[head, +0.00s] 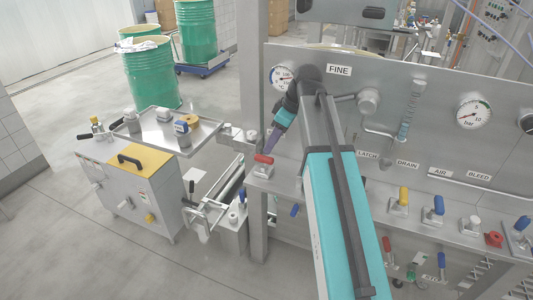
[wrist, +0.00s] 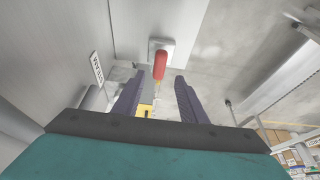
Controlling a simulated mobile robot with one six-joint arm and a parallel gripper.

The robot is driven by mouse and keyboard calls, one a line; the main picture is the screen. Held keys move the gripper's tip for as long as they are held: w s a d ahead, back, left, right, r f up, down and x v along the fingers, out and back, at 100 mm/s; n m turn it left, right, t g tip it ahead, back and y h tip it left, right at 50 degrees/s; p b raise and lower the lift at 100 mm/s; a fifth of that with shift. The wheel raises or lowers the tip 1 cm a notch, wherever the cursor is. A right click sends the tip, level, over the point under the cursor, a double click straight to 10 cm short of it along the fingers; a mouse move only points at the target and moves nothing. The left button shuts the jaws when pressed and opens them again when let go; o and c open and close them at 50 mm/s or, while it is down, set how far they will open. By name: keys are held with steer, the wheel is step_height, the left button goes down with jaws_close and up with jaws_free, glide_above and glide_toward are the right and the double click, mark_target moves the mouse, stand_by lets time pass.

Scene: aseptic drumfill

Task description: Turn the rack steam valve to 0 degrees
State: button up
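A red-handled valve (head: 263,158) sits on a small metal block at the left end of the steel bench. The red handle (wrist: 160,65) shows ahead between and slightly beyond the fingertips, on a pale square base. I cannot tell whether a finger touches it.
Other valves with yellow (head: 403,195), blue (head: 438,205) and red (head: 387,244) handles stand to the right. The upright panel (head: 450,90) with gauges rises behind my arm. A yellow-topped cart (head: 133,162) and a tray (head: 155,140) stand left, with open floor in front.

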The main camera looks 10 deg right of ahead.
mark_target(265, 157)
steer(key=shift+p+x, duration=0.4)
steer(key=shift+x, duration=2.85)
